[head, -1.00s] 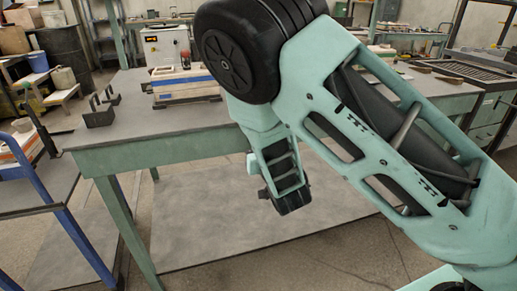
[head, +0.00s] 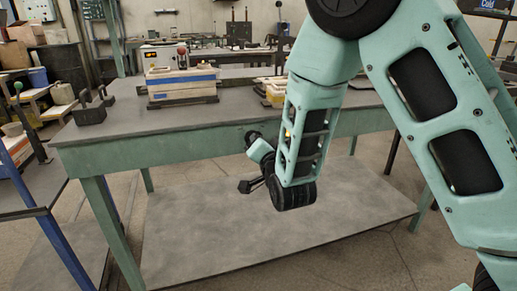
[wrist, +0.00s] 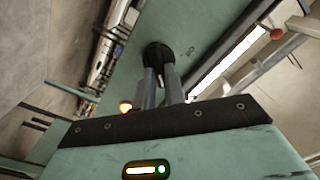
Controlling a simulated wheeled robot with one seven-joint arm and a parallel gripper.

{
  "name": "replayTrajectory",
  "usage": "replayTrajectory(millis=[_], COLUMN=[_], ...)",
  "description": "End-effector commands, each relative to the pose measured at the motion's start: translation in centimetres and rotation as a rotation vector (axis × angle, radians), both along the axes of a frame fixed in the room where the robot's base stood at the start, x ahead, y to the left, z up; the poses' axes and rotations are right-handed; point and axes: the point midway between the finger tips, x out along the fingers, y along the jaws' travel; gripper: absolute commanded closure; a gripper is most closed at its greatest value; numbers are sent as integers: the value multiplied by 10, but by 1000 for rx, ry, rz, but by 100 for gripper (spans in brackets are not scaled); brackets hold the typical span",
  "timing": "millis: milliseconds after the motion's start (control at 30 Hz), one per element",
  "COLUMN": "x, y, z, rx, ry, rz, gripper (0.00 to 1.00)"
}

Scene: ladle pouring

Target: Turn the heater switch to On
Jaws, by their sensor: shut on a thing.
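The heater switch appears as a dark round knob (wrist: 157,54) on a long green panel in the wrist view. My gripper (wrist: 160,72) has two grey fingers close together, shut on this knob. Their tips overlap its dark body, so the exact contact is partly hidden. In the head view my gripper (head: 255,140) is at the green front edge of the table, left of my lower arm link. The knob is hardly distinguishable there. I cannot read any On mark or which way the switch is set.
The grey table (head: 190,112) has a green front rail and a lower shelf (head: 250,240). A white and blue box-like mould (head: 181,84) and a black bracket (head: 90,108) stand on top. A blue frame (head: 75,255) stands at left.

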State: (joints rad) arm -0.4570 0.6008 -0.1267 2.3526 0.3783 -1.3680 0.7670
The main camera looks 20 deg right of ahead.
Motion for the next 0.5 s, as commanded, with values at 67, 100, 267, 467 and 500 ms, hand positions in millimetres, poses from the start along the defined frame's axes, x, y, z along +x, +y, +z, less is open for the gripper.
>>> replayTrajectory(millis=[67,100,267,467,500], x=[-1,-1,-1,-1,-1], y=[1,1,1,1,1], z=[-3,-2,-2,-2,-2], rx=[14,19,30,31,31], ry=[4,5,4,6,6], rz=[3,3,4,3,3], gripper=[100,100,100,100,100])
